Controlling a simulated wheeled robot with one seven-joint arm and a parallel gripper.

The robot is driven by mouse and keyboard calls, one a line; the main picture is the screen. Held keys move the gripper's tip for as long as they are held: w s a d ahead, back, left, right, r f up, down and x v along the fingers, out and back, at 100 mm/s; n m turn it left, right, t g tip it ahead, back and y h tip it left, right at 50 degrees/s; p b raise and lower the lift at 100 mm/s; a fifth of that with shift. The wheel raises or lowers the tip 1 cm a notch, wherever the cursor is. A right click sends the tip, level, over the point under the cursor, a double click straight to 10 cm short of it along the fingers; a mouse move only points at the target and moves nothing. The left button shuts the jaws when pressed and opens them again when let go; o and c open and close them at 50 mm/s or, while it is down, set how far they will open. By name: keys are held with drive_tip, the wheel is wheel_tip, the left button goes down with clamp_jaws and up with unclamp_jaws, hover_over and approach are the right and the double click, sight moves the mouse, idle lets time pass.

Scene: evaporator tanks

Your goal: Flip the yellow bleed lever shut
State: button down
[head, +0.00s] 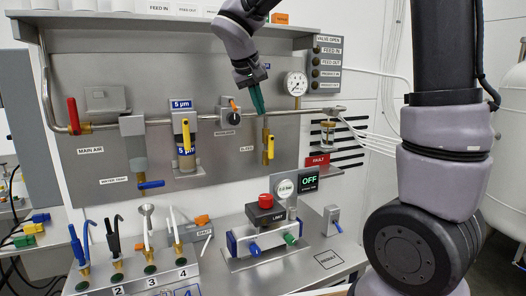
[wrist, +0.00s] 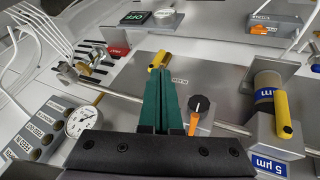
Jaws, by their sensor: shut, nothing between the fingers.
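The yellow bleed lever (head: 270,147) points down along a short brass drop pipe (head: 265,129) under the main pipe, beside the BLEED label (head: 247,149). In the wrist view a yellow end of it (wrist: 157,61) shows just past my fingertips, and the rest is hidden behind the fingers. My gripper (head: 259,112) has green fingers that are shut and empty. It comes down from above in front of the main pipe, with its tips just above the lever. The fingers also show in the wrist view (wrist: 168,70). I cannot tell whether they touch the lever or pipe.
A pressure gauge (head: 295,84) is right of my gripper, and a black knob with an orange pointer (head: 233,104) is left. A second yellow lever (head: 186,137) is on the 5 µm filter. Below stands a red-capped LIMIT unit (head: 265,203).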

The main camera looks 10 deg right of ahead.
sight(271, 147)
drive_tip(key=shift+n+t+h, duration=0.3)
drive_tip(key=shift+n+t, duration=0.1)
drive_tip(key=w+a, duration=0.1)
drive_tip(key=a, duration=0.1)
drive_tip(key=w+a, duration=0.1)
drive_tip(key=a, duration=0.1)
drive_tip(key=shift+w+f, duration=0.35)
drive_tip(key=shift+f, duration=0.05)
drive_tip(key=x, duration=2)
